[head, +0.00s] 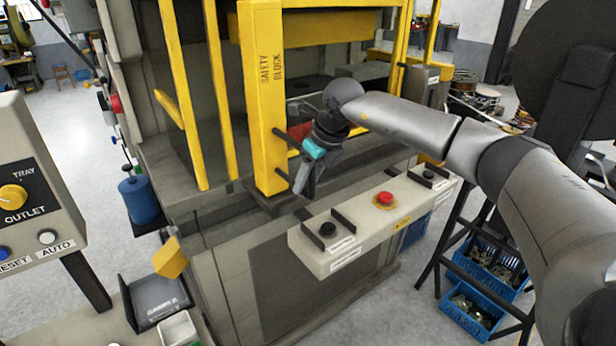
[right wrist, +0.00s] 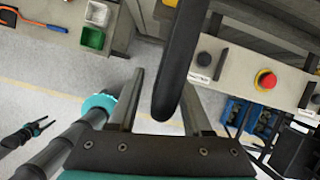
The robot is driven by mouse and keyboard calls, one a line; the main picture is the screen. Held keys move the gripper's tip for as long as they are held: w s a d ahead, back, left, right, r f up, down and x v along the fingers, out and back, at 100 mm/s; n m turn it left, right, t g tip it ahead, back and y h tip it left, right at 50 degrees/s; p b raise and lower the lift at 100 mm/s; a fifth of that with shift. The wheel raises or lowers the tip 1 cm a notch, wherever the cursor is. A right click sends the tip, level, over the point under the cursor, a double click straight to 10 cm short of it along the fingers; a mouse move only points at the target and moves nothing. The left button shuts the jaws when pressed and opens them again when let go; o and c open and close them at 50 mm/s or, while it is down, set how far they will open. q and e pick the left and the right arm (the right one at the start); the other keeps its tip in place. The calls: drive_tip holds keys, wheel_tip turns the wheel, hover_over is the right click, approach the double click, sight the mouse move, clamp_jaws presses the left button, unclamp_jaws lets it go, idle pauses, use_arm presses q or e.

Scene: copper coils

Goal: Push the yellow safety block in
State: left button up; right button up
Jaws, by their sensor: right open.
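The yellow safety block (head: 264,95) is an upright yellow beam lettered SAFETY BLOCK at the front of the press. Dark handle stems (head: 286,139) stick out of its right side toward my right gripper (head: 303,190). In the right wrist view a thick black bar (right wrist: 180,60), seemingly the handle, reaches between the spread fingers of this gripper (right wrist: 163,105). The gripper is open; I cannot tell whether a finger touches the bar. My left gripper is out of the head view; a small dark forked shape (right wrist: 30,131) in the wrist view may be it, its state unclear.
Below the gripper is a pale button console with a red stop button (head: 384,198) and black buttons (head: 327,229). A control panel with a yellow knob (head: 13,196) stands at the left. Blue bins (head: 487,267) stand on a rack at the right.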

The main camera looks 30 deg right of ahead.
clamp_jaws()
idle(0.3)
idle(1.1)
